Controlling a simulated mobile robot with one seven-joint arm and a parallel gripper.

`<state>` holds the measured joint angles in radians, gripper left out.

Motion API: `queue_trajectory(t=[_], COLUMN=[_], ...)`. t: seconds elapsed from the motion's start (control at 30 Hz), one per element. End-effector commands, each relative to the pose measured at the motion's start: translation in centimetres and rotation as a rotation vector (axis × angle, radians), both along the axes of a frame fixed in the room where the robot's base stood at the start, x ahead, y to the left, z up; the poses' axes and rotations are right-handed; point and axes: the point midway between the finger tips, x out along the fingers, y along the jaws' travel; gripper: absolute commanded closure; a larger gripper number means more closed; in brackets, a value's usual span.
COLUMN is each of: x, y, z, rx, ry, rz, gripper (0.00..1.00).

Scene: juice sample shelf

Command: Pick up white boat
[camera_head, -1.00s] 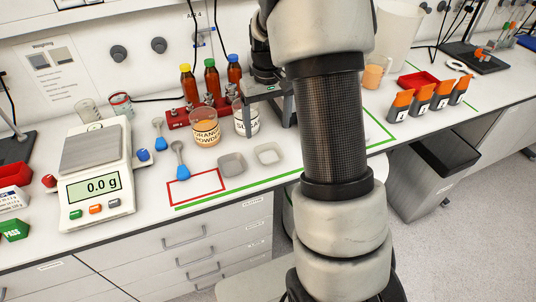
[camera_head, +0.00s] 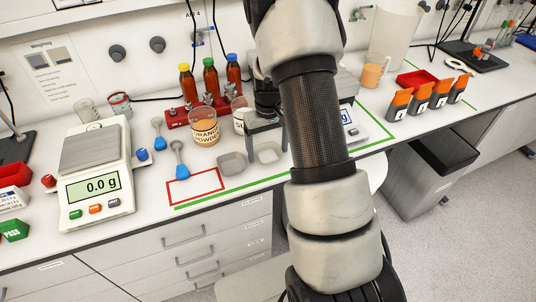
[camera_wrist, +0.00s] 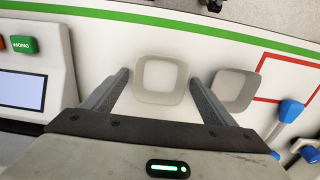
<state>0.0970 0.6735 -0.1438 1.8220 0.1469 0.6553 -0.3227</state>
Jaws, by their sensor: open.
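The white boat (camera_head: 268,155), a shallow square dish with rounded corners, lies on the white bench. It also shows in the wrist view (camera_wrist: 161,76). My gripper (camera_head: 266,144) points down over it, open and empty. In the wrist view, the fingertips of my gripper (camera_wrist: 160,84) stand on either side of the white boat. I cannot tell how high the fingertips are above the bench. My gripper and arm partly cover the boat's back edge in the head view.
A grey boat (camera_head: 231,163) lies just left of the white one; in the wrist view (camera_wrist: 235,88) it is close beside the right finger. The orange powder jar (camera_head: 205,127) and a second jar (camera_head: 240,117) stand behind. A blue scoop (camera_head: 181,160) and balance (camera_head: 93,165) are farther left.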

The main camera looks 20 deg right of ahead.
Motion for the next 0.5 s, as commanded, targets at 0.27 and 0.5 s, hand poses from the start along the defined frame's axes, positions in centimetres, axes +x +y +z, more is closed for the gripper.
queue_trajectory(t=[0.27,0.5], x=[-0.01,-0.01], y=[0.01,0.02], z=[0.03,0.04], rx=[0.0,0.0], ry=[0.001,0.001], rz=[0.0,0.0], gripper=[0.55,0.6])
